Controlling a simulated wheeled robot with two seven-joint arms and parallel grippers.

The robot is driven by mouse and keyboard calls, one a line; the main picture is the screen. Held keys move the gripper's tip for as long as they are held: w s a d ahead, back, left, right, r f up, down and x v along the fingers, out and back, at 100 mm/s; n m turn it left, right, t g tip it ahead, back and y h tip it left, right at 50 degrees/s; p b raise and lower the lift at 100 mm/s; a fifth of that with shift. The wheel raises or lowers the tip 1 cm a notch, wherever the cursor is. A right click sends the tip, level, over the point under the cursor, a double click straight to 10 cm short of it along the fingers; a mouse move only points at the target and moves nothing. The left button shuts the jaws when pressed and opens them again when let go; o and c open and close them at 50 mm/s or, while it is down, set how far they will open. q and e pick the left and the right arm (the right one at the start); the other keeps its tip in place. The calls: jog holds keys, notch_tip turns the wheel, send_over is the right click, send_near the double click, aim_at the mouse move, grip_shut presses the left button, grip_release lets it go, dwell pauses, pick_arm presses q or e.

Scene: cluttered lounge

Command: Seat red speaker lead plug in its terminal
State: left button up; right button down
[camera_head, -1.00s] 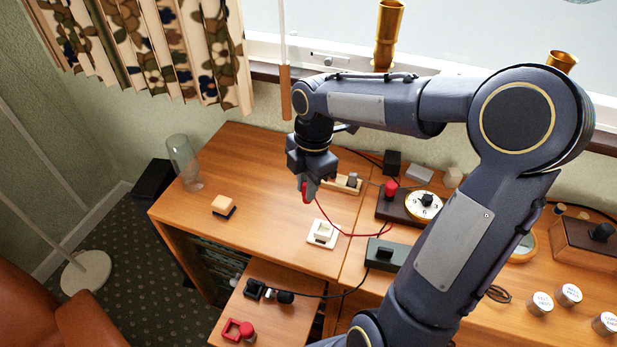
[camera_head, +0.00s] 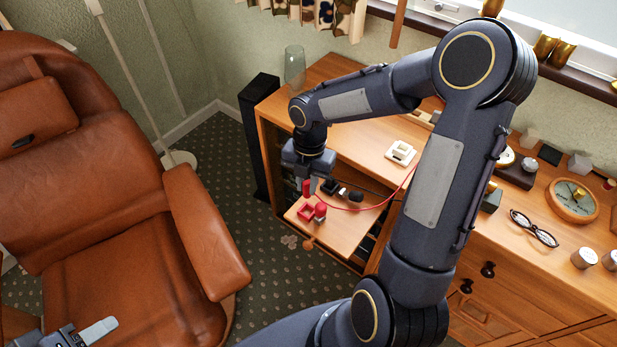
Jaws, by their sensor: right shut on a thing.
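My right gripper (camera_head: 307,176) hangs over the low pull-out shelf (camera_head: 340,232). It is shut on the red speaker lead plug (camera_head: 306,189), which points down. The red lead (camera_head: 362,209) runs from it to the right and up behind my arm. Just below the plug is a red square terminal (camera_head: 305,211) on the shelf, with a red round cap (camera_head: 320,210) beside it. I cannot tell whether the plug touches the terminal. Black terminal parts (camera_head: 331,187) sit behind. My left gripper (camera_head: 92,333) shows partly at the bottom left; its jaw state is unclear.
A brown leather armchair (camera_head: 120,220) fills the left. A wooden cabinet top (camera_head: 350,135) bears a white switch (camera_head: 400,152) and a glass vase (camera_head: 295,68). A black tower speaker (camera_head: 258,130) stands left of it. Glasses (camera_head: 534,229) lie on the right.

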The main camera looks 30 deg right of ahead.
aim_at(307, 196)
dwell(0.4)
notch_tip(307, 196, down, 6)
jog(key=b, duration=0.3)
jog(key=shift+r+b, duration=0.15)
jog(key=shift+b, duration=0.15)
jog(key=shift+p, duration=0.55)
dwell(1.4)
jog(key=shift+f+b, duration=1.05)
jog(key=shift+f, duration=0.55)
jog(key=c, duration=1.2)
grip_release()
jog(key=shift+c, duration=0.2)
jog(key=r, duration=0.2)
jog(key=r+p, duration=0.1)
jog(key=r, duration=0.3)
jog(key=shift+w+d+r+p, duration=0.25)
jog(key=shift+d+r+p, duration=0.05)
jog(key=shift+d+r, duration=0.1)
jog(key=shift+r, duration=0.5)
